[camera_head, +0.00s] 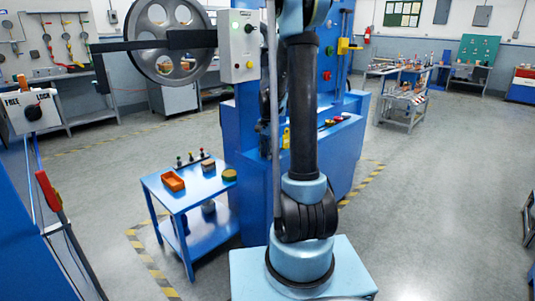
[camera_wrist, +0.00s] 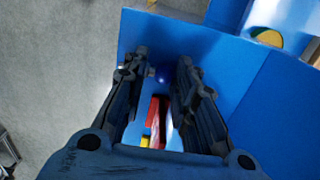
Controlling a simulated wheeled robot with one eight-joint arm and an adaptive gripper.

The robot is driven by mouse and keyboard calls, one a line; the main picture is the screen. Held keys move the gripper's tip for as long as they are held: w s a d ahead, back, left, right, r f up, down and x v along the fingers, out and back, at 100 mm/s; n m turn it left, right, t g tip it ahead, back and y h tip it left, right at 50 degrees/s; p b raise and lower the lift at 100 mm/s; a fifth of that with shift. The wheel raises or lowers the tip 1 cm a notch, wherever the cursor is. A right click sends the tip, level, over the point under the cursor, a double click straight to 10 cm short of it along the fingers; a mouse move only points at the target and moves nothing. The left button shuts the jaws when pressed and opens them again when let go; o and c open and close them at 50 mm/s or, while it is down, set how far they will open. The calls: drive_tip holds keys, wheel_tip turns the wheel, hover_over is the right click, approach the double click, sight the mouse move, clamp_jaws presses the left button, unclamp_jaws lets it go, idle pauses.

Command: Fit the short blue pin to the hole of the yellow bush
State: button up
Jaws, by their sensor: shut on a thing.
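My gripper (camera_wrist: 163,70) shows in the wrist view, with two dark fingers on either side of a small blue thing, apparently the short blue pin (camera_wrist: 164,75). The thing is hard to make out against the blue surface behind it, and its ends are not clear. A round yellow-green thing (camera_wrist: 270,38) shows at the upper right of the wrist view.
A blue side table (camera_head: 195,198) holds an orange tray (camera_head: 173,181), small blocks and upright pegs. The blue machine (camera_head: 240,140) stands behind my arm, with a grey spoked wheel (camera_head: 167,40) and a control box (camera_head: 240,45). Red and yellow pieces (camera_wrist: 153,112) show between my fingers.

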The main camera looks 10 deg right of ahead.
drive_tip(key=o, duration=0.8)
wheel_tip(320, 180, up, 12)
drive_tip(key=s+r+n, duration=0.2)
drive_tip(key=s+n, duration=0.1)
drive_tip(key=s, duration=0.8)
drive_tip(key=shift+s+f+n+t, duration=0.4)
drive_tip(key=shift+s+f+n, duration=1.25)
drive_tip(key=shift+s, duration=2.35)
drive_tip(key=shift+s+f+n+t, duration=0.4)
drive_tip(key=shift+s+f+n, duration=0.6)
drive_tip(key=shift+s+f, duration=2.05)
drive_tip(key=shift+s+f+n+t, duration=0.4)
drive_tip(key=shift+s+f+n, duration=0.75)
drive_tip(key=shift+s, duration=3.75)
